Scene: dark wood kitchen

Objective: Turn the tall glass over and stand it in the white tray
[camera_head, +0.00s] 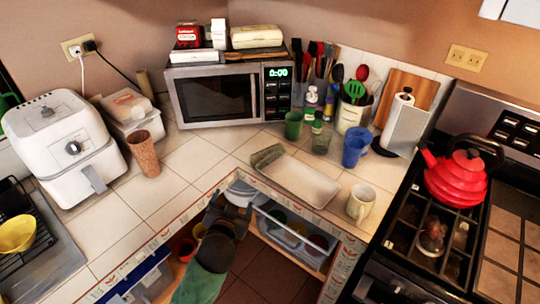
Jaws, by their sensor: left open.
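The white tray (300,182) lies on the tiled counter near its front edge, with a grey-green item (266,157) at its left end; I cannot tell what that item is. A clear greenish glass (321,139) stands behind the tray, between a green cup (293,125) and blue cups (355,148). A tall brown tumbler (144,155) stands at the left, apart from the tray. I cannot tell for sure which one is the tall glass. My left gripper (237,203) is open and empty, low by the counter's front edge, apart from the glasses. My right gripper is out of view.
A cream mug (361,202) stands right of the tray, near the stove with a red kettle (455,180). A microwave (233,97) stands behind, and a white air fryer (68,143) at left. The counter between tumbler and tray is clear. Open shelves lie below.

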